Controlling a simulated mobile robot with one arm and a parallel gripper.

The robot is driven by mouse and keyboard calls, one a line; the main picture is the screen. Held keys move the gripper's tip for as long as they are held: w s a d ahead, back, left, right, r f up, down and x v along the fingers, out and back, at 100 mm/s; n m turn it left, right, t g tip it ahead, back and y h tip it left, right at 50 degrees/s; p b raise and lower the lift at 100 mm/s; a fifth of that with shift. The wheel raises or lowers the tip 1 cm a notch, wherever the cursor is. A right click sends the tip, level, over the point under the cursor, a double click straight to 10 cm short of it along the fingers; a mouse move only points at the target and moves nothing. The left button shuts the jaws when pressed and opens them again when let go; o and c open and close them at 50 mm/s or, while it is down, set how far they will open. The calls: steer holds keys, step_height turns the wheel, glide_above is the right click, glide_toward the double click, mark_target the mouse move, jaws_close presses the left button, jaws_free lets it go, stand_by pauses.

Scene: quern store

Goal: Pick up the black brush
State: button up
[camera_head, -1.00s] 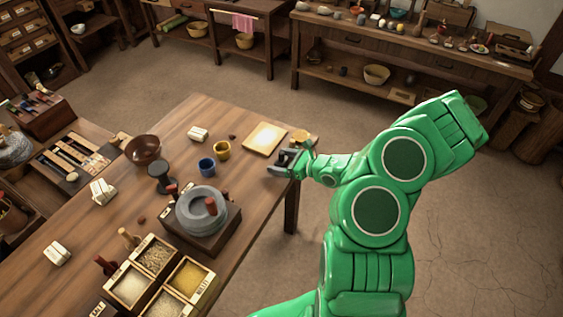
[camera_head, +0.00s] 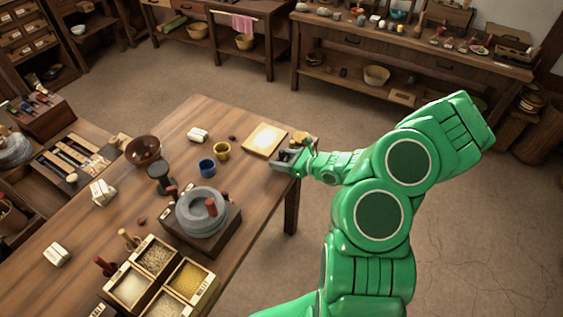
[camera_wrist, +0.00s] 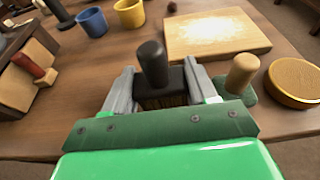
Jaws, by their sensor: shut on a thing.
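The black brush (camera_wrist: 153,68) shows in the wrist view, with an upright dark knob handle on a black block with bristles below. My gripper (camera_wrist: 160,88) has its two grey fingers on either side of the block and is shut on it. In the head view my gripper (camera_head: 284,163) is at the table's right edge, near the cream board; the brush is hard to make out there. I cannot tell whether the brush is touching the table or just above it.
A cream board (camera_wrist: 217,34) lies just beyond the brush. A green-based tool with a wooden knob (camera_wrist: 241,75) and a round tan sieve-like disc (camera_wrist: 293,81) are close at right. Blue (camera_wrist: 92,22) and yellow (camera_wrist: 130,13) cups stand beyond left. A stone quern (camera_head: 202,212) stands nearer.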

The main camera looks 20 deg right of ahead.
mark_target(281, 150)
steer(key=shift+r, duration=4.2)
